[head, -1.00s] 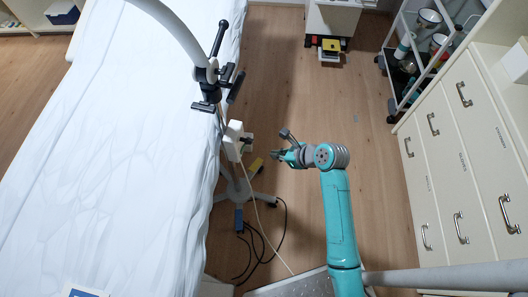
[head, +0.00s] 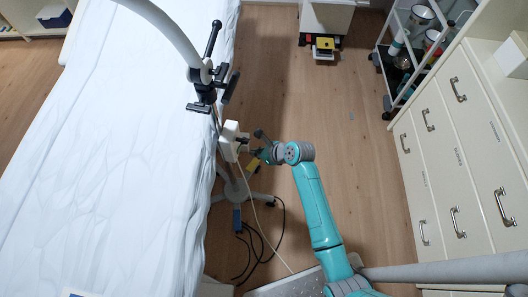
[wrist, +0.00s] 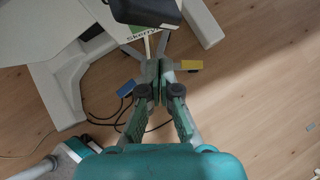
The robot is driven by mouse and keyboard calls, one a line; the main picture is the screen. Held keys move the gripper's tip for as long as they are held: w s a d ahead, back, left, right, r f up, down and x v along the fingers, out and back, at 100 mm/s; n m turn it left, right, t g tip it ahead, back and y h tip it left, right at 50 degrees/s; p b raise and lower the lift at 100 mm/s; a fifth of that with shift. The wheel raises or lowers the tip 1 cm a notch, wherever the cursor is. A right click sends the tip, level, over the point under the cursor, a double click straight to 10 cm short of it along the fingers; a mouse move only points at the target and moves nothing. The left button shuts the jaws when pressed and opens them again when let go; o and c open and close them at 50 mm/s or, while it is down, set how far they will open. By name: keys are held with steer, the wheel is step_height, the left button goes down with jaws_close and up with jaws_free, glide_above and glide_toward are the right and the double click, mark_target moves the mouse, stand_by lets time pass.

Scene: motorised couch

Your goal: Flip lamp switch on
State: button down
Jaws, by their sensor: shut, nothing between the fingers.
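The lamp's thick white arm (head: 172,35) curves down to a black clamp joint (head: 205,85) on a pole. Below it a white box (head: 229,140) sits on the pole, with a small dark part (head: 243,141) on its right side that may be the switch. Its on or off position is too small to tell. My gripper (head: 254,153) is shut and empty, just right of the box and slightly below the dark part. In the wrist view, my gripper (wrist: 158,68) points toward a dark block (wrist: 145,10) at the top edge; contact cannot be told.
A white-sheeted couch (head: 100,150) fills the left. The lamp's wheeled base (head: 261,198) has a blue pedal (head: 238,220) and a yellow pedal (head: 253,165), with black cables (head: 277,228) nearby. Cream drawers (head: 455,160) and a trolley (head: 405,60) stand right.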

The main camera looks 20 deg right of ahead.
mark_target(241, 147)
steer(key=shift+w+a, duration=1.25)
steer(key=shift+w, duration=0.2)
steer(key=shift+w+a, duration=0.1)
steer(key=shift+w, duration=0.1)
steer(key=shift+s+a, duration=0.35)
steer(key=shift+s, duration=0.4)
